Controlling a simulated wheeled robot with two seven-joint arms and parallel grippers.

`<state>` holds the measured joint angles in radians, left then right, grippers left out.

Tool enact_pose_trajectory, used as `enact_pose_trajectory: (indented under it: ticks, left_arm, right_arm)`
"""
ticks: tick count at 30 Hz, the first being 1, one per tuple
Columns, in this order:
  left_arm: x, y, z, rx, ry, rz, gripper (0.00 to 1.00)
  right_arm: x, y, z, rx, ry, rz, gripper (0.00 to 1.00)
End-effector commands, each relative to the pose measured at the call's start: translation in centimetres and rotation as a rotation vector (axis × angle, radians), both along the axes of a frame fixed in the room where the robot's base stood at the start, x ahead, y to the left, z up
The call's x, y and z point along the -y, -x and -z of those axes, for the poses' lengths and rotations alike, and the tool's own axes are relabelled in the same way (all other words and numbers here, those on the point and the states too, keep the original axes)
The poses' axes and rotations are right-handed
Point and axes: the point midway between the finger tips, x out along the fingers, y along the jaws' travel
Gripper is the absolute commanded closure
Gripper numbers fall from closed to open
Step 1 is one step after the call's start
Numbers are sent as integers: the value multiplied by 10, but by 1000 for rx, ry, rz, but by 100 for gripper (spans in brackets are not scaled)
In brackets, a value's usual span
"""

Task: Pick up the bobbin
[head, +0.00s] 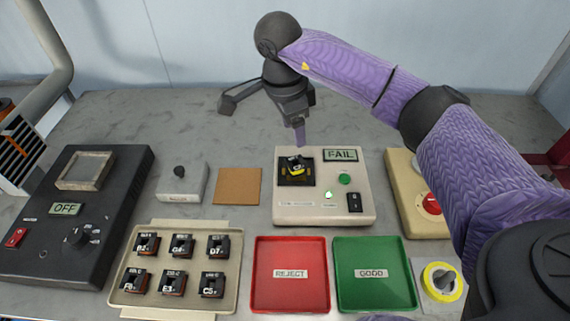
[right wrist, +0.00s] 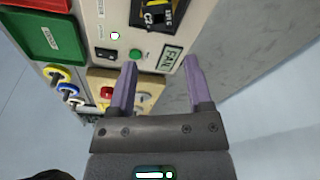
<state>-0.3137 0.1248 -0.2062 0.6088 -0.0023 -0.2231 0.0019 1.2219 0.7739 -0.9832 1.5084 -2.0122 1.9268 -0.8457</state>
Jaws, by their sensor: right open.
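A small dark coil block with yellow winding, likely the bobbin (head: 296,165), sits in the black socket of the beige test box (head: 325,208), whose display reads FAIL. It also shows, cut by the top edge, in the right wrist view (right wrist: 160,14). Several similar dark labelled blocks (head: 181,246) stand in the beige tray (head: 229,295). My right gripper (head: 299,131) hangs above and behind the test box, apart from the block. In the right wrist view its two purple fingers (right wrist: 160,66) are spread with nothing between them. My left gripper is not in view.
A red REJECT tray (head: 290,297) and a green GOOD tray (head: 373,297) lie in front of the test box. A black control unit (head: 45,245) stands at left, with a brown pad (head: 237,186) nearer the middle. The table's back strip is clear.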

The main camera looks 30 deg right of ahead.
Motion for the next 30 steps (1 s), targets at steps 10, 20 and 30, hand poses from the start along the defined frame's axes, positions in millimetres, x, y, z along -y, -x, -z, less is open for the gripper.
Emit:
enact_pose_trajectory:
  ticks: [10, 20, 30]
  left_arm:
    - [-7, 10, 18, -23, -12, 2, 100]
    - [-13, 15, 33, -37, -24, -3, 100]
    - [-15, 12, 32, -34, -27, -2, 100]
  right_arm:
    - [6, 2, 53, -5, -2, 0, 35]
    - [9, 4, 105, -3, -1, -1, 35]
    - [9, 3, 102, -1, -2, -1, 73]
